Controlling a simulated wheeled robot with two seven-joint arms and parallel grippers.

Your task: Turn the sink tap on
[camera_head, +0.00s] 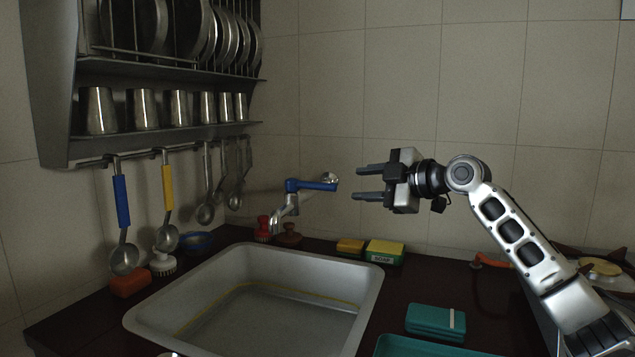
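The sink tap (288,202) is on the tiled back wall above the far edge of the sink. It has a blue lever (311,185) along its top and a metal spout hanging down to the left. The grey sink (365,304) is set in the dark counter below. My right gripper (362,182) points left at about the lever's height, just right of the tap in the picture. Its two fingers are apart with nothing between them, and a gap shows between them and the lever. My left gripper is not in view.
A metal rack (160,137) holds plates, cups and hanging ladles on the left. Soap boxes (384,251) and red items (263,229) stand behind the sink. A teal box (436,321) lies to its right. The wall around the tap is clear.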

